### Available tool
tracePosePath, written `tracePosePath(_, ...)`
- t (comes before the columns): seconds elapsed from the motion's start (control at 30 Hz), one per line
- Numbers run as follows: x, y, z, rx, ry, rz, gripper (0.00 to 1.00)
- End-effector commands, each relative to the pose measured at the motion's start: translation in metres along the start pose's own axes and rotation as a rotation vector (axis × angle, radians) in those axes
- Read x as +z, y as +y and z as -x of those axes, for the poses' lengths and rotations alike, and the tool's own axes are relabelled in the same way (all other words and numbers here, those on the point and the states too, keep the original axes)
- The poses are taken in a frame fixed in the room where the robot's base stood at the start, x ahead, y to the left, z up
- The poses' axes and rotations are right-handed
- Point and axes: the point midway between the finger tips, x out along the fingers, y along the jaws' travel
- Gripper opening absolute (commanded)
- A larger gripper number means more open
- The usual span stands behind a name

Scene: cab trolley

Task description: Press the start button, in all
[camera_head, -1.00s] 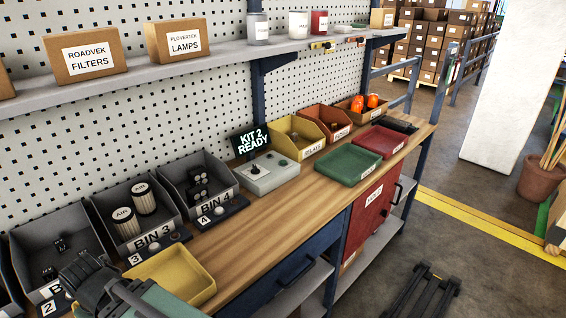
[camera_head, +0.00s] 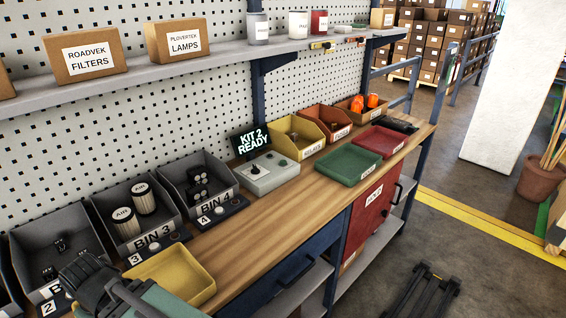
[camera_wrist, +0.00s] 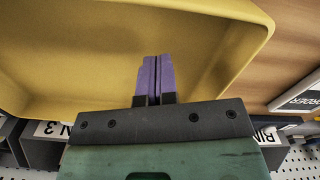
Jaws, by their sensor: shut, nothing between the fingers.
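A grey control box (camera_head: 268,175) stands on the bench at the foot of the back panel. A small dark knob or switch and a small greenish button (camera_head: 283,162) show on its top. Which of these is the start button I cannot tell. A screen (camera_head: 251,140) behind the box reads "KIT 2 READY". My gripper (camera_wrist: 153,78) has purple fingers, pressed together and empty, in front of the yellow tray (camera_wrist: 60,60) in the wrist view. In the head view my arm is at the lower left, beside the yellow tray (camera_head: 205,290), well away from the control box; the fingertips are hidden there.
Grey bins (camera_head: 165,225) with parts line the back left, with numbered button panels (camera_head: 218,212) before them. Yellow, orange, green (camera_head: 348,165) and red trays stand beyond the control box. A shelf (camera_head: 215,62) with boxes runs above. The bench (camera_head: 260,222) is clear in the middle.

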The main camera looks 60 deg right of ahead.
Motion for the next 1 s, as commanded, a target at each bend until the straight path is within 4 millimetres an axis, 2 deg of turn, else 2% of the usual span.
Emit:
tracePosePath(0.17, 0.000, 0.006, 0.002, 0.000, 0.000, -0.014, 0.00)
tracePosePath(0.27, 0.001, 0.026, 0.007, 0.000, 0.000, -0.064, 0.00)
tracePosePath(0.33, -0.001, 0.052, 0.013, 0.000, 0.000, -0.125, 0.00)
tracePosePath(0.47, -0.012, 0.114, 0.025, -0.007, 0.001, -0.266, 0.00)
tracePosePath(0.7, -0.029, 0.233, 0.043, -0.072, 0.042, -0.509, 0.00)
tracePosePath(1.0, -0.026, 0.382, 0.066, -0.159, 0.158, -0.734, 0.00)
